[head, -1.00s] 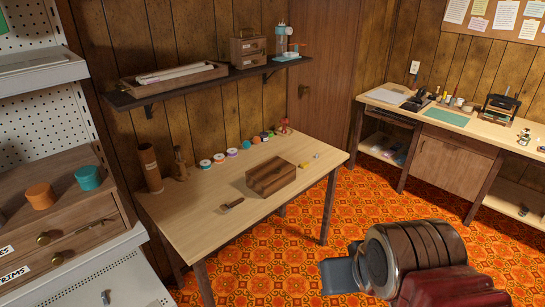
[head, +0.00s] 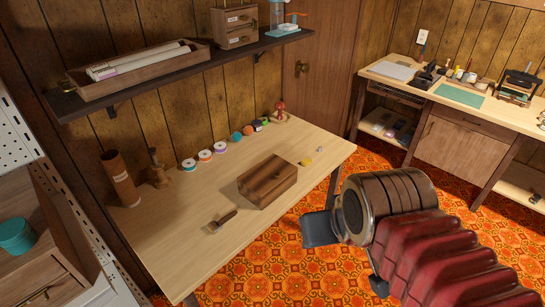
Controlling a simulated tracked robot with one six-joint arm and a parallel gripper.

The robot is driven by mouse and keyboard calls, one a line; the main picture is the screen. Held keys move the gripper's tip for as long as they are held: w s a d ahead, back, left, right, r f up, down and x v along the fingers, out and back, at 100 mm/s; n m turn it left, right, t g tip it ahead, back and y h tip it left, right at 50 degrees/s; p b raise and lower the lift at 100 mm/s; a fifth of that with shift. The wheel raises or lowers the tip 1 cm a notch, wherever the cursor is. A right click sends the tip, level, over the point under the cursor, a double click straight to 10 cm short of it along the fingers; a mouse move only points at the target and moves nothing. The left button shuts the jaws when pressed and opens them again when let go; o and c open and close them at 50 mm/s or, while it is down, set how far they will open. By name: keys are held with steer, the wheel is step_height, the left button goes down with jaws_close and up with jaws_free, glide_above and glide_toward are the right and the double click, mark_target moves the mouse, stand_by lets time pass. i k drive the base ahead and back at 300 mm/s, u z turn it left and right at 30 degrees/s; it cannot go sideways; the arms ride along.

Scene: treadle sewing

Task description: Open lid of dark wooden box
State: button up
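The dark wooden box (head: 268,182) stands on the light wooden table (head: 180,240), near the middle of its right half. Its lid looks closed, with a darker band across the top. My gripper (head: 318,229) is at the lower right, beyond the table's front edge and to the right of the box. It is apart from the box and seen from behind and the side. A blue-grey part shows at its end, and its fingertips are not clear enough to tell open from shut.
A small wooden-handled tool (head: 222,221) lies left of the box. Several thread spools (head: 205,155) line the table's back. A wooden cylinder (head: 118,178) stands at the back left. A shelf (head: 185,78) overhangs the rear. Yellow bits (head: 306,162) lie right of the box.

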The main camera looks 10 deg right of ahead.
mark_target(265, 175)
steer(key=i, duration=1.05)
steer(key=u, duration=0.05)
